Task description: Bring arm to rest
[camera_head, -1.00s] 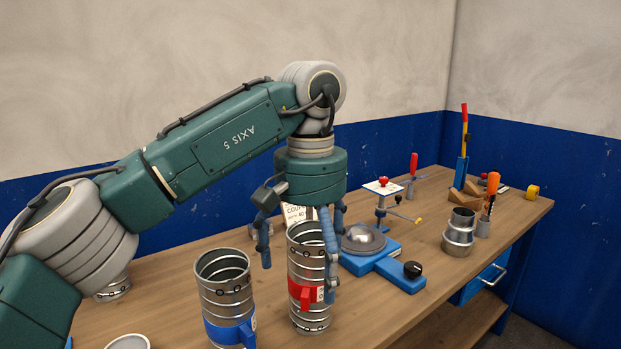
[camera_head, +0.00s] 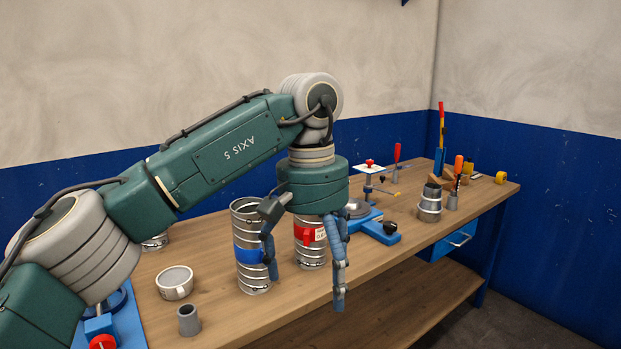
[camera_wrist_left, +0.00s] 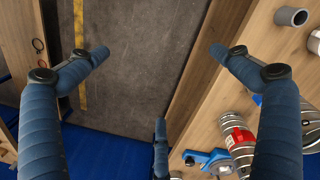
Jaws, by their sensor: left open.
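My left gripper (camera_head: 305,262) is open and empty. In the head view its blue fingers hang in front of the two spiral ducts, near the bench's front edge. In the left wrist view the open fingers (camera_wrist_left: 155,65) spread above the floor, with nothing between them. The duct with the blue band (camera_head: 250,276) stands upright on the bench, partly behind a finger. The duct with the red clamp (camera_head: 310,255) stands to its right, its top hidden by the gripper. The red clamp also shows in the left wrist view (camera_wrist_left: 238,138). My right gripper is not in view.
The wooden bench (camera_head: 300,303) holds a white cup (camera_head: 175,283), a small grey sleeve (camera_head: 189,320), a blue fixture (camera_head: 380,229) and a stepped metal reducer (camera_head: 430,203). Tools stand at the far right end. Free floor (camera_wrist_left: 125,100) lies beyond the bench's front edge.

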